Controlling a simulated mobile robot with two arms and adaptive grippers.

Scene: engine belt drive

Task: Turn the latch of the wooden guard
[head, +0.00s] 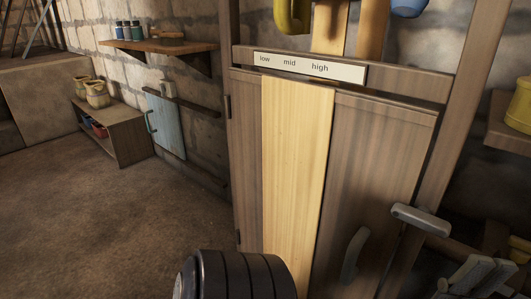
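The wooden guard (296,150) is a closed upright panel of brown boards with a paler yellow board in it. Dark hinges show on its left edge. A dark curved handle (354,256) is on its lower right part. The latch (420,219), a light grey bar with rounded ends, sits at the guard's right side on the frame post. It lies nearly level, sloping slightly down to the right, and its left end reaches towards the guard's right edge.
A label strip (309,67) reading low, mid, high is above the guard. A dark ribbed cylinder (235,276) hides the guard's lower left front. Grey angular pieces (482,275) are at lower right, unclear what. A shelf (158,45) and low cabinet (117,130) stand left; floor there is clear.

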